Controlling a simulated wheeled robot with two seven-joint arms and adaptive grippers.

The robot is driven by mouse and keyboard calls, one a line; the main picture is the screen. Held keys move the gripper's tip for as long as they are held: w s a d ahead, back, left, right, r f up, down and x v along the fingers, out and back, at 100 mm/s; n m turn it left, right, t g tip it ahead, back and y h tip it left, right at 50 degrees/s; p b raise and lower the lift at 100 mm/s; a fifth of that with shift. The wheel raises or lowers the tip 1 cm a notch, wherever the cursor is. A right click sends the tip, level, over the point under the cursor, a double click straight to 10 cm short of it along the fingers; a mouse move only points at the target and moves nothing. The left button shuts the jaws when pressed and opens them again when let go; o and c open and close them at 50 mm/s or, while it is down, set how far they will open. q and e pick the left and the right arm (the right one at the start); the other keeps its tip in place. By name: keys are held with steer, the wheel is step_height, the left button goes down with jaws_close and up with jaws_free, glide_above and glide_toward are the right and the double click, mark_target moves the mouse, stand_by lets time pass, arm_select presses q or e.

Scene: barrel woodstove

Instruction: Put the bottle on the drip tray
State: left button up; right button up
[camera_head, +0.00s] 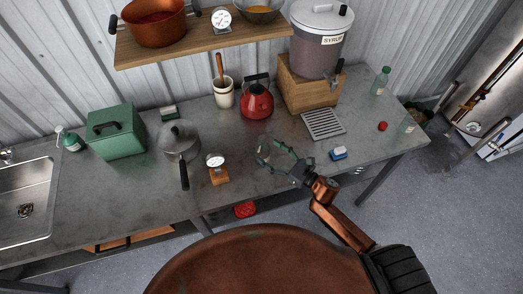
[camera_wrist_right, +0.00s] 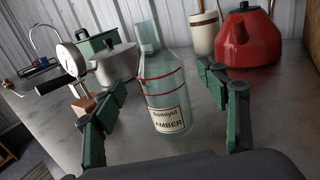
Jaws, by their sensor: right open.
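A clear glass bottle (camera_wrist_right: 163,92) with red bands and an "AMBER" label stands upright on the counter in the right wrist view. It is faint in the head view (camera_head: 263,149), at the fingertips of my right gripper (camera_head: 273,156). The right gripper (camera_wrist_right: 163,88) is open, with one green-padded finger on each side of the bottle. Gaps show between the pads and the glass; how deep the bottle sits between them is hard to tell. The slatted drip tray (camera_head: 323,124) lies bare on the counter, right of the bottle, before the wooden stand. My left gripper is out of view.
A red kettle (camera_head: 257,100) and crock (camera_head: 223,93) stand behind the bottle. A dial gauge (camera_head: 217,169) and grey pot (camera_head: 180,141) are at left. The syrup container (camera_head: 318,38) tops the wooden stand (camera_head: 305,88). A blue sponge-like item (camera_head: 339,154) lies before the tray.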

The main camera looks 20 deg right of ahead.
mark_target(269, 152)
steer(key=x, duration=0.3)
steer(key=shift+p, duration=0.4)
steer(key=shift+x, duration=0.8)
steer(key=shift+f, duration=0.2)
steer(key=shift+s, duration=0.1)
steer(key=c, duration=1.5)
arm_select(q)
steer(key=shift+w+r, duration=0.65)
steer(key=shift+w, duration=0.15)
arm_select(e)
steer(key=shift+c, duration=0.5)
steer(key=shift+r, duration=0.2)
